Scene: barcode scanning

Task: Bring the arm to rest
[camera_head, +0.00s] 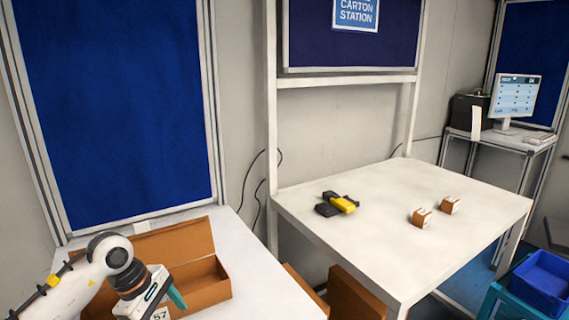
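My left arm comes in from the lower left, and my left gripper (177,298) is in front of an open brown carton (208,285) on the near white table. One teal finger shows; whether the gripper is open or shut, and whether anything is in it, is hidden. The arm covers part of the carton's left side and front. My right gripper is not in view. A yellow and black scanner (344,205) lies on the farther white table. Two small brown boxes with white labels, one (421,218) and another (449,206), sit to its right.
The farther table (350,250) is mostly bare, with a gap between it and the near table (275,290). Brown cartons (352,297) stand below in that gap. A blue bin (543,283) is at lower right. A monitor (515,97) stands on a back-right stand.

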